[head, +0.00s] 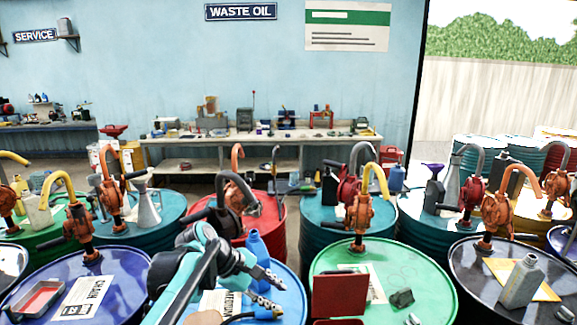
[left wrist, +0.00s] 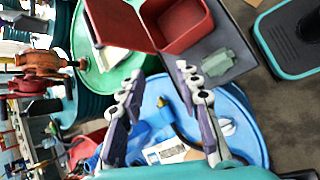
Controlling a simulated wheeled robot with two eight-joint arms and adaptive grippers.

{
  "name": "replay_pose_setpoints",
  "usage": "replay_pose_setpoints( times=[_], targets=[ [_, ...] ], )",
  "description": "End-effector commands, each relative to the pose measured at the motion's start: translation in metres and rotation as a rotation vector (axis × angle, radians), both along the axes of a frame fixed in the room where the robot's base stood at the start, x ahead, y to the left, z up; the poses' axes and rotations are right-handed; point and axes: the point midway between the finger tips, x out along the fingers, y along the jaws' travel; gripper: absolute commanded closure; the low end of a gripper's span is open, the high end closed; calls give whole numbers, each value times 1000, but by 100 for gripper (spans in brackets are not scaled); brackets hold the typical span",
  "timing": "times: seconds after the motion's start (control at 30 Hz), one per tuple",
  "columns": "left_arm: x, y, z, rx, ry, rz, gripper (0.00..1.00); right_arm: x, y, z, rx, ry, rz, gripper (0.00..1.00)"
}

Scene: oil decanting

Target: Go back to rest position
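My left gripper (head: 279,293) reaches in from the bottom of the head view, over the blue drum (head: 293,284). Its two fingers are spread apart in the left wrist view (left wrist: 160,74), with nothing between them. A blue bottle (head: 256,246) stands on that drum just behind the gripper, apart from the fingertips as far as I can tell. An open red box (head: 340,294) is to the right of the gripper; it also shows beyond the fingertips in the left wrist view (left wrist: 185,28). My right gripper is in neither view.
Several drums with hand pumps crowd around. A grey bottle (head: 522,282) stands on the dark one. A workbench (head: 290,140) lines the back wall.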

Motion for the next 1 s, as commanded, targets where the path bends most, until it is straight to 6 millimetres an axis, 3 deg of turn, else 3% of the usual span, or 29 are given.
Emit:
replay_pose_setpoints(
  times=[0.03,0.2,0.5,0.7,1.0],
  targets=[
    [-22,10,-7,69,-73,-46,67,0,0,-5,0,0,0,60],
    [-84,49,-34,335,-317,-246,67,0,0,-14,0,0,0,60],
    [-179,116,-100,818,-625,-668,67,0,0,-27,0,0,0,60],
    [-206,138,-128,1002,-703,-852,67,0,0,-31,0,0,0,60],
    [-210,142,-132,1039,-716,-892,67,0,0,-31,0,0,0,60]
  ],
)
